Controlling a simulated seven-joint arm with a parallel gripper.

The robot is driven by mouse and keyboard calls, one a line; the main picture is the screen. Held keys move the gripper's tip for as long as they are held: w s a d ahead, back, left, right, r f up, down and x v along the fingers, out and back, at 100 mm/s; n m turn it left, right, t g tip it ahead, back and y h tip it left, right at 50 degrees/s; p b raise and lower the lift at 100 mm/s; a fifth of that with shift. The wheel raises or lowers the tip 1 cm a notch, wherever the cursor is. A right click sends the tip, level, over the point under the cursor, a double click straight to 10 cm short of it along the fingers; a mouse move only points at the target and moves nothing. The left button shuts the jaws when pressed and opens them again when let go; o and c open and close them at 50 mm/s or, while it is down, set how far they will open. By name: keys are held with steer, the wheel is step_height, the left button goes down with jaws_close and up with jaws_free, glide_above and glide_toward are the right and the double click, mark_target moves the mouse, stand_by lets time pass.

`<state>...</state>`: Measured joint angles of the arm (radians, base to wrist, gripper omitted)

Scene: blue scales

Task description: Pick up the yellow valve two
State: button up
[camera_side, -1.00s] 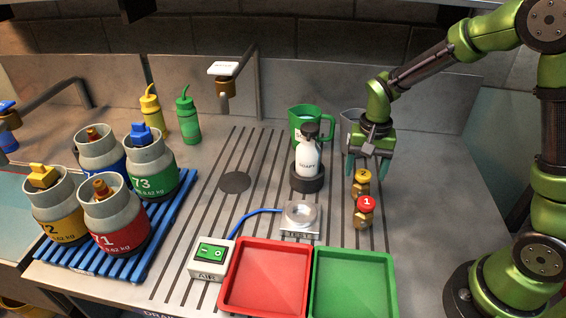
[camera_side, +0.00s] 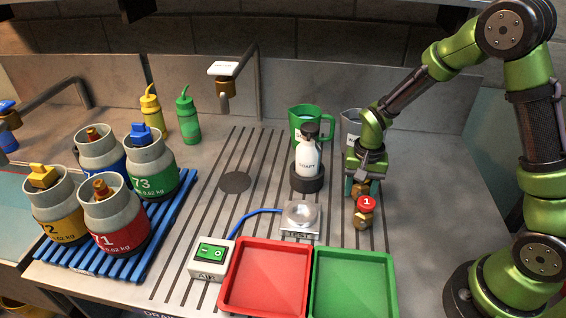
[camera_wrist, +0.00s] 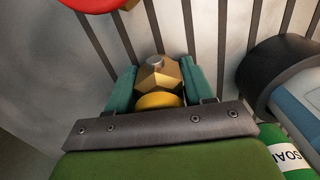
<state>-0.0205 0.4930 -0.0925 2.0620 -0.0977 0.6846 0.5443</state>
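The yellow valve two, a brass hexagonal body (camera_wrist: 160,75) with a yellow cap (camera_wrist: 160,101), stands between my gripper's fingers in the wrist view. In the side view its brass part (camera_side: 361,189) shows low between the fingers, and its cap is hidden by my gripper (camera_side: 362,186). The teal fingers (camera_wrist: 158,85) are on both sides of the valve and very close to it. I cannot tell whether they press on it. The valve appears to be still on the grooved worktop.
The red-capped valve one (camera_side: 365,211) stands just in front of my gripper. The soap bottle (camera_side: 308,158) in its dark holder is to the left. Red (camera_side: 232,300) and green (camera_side: 390,300) trays lie in front.

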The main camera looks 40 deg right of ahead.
steer(key=c, duration=0.8)
